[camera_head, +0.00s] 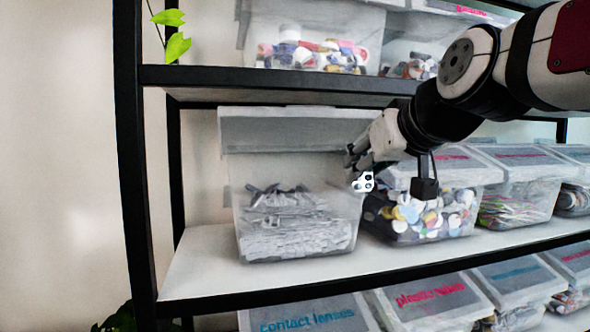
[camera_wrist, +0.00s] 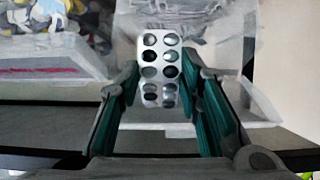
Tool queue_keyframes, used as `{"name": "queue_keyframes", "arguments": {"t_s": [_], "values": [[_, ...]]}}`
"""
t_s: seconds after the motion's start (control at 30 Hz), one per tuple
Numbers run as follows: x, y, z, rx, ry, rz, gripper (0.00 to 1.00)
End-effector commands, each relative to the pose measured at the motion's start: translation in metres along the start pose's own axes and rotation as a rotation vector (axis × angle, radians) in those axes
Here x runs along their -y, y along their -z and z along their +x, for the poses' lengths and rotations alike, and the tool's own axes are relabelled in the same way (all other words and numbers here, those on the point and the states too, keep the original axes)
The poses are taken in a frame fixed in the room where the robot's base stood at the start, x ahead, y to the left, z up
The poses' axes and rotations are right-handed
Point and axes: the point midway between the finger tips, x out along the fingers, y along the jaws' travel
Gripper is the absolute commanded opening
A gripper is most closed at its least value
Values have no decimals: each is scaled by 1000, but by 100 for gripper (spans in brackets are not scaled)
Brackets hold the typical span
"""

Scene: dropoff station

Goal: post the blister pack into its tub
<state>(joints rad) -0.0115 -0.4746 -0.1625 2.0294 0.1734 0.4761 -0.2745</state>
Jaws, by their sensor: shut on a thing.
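My gripper (camera_head: 356,170) is shut on a small silver blister pack (camera_head: 362,182) with dark round pockets. In the wrist view the pack (camera_wrist: 160,62) stands between the two green-padded fingers of the gripper (camera_wrist: 162,98). A clear tub (camera_head: 295,225) of grey, flat pieces, which look like blister packs, stands on the middle shelf with its lid (camera_head: 290,125) raised behind it. The pack is near the tub's upper right corner in the head view; its exact height over the rim is hard to tell.
A closed tub of bottle caps (camera_head: 425,215) stands right beside the open one, under my arm. More lidded tubs (camera_head: 515,205) line the shelf. A black shelf edge (camera_head: 270,77) runs above and a black post (camera_head: 135,170) stands left.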

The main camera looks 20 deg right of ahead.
Motion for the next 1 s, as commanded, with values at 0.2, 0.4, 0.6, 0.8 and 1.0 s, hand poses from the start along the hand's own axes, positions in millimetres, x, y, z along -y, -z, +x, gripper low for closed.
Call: {"name": "queue_keyframes", "arguments": {"t_s": [0.2, 0.4, 0.6, 0.8, 1.0], "values": [[0, 10, 28, 1, -1, -1, 25], [0, 19, 51, 2, -1, -1, 25], [0, 28, 76, 1, -1, 0, 25], [0, 36, 99, 1, 0, -1, 25], [0, 45, 123, 1, -1, -2, 25]]}}
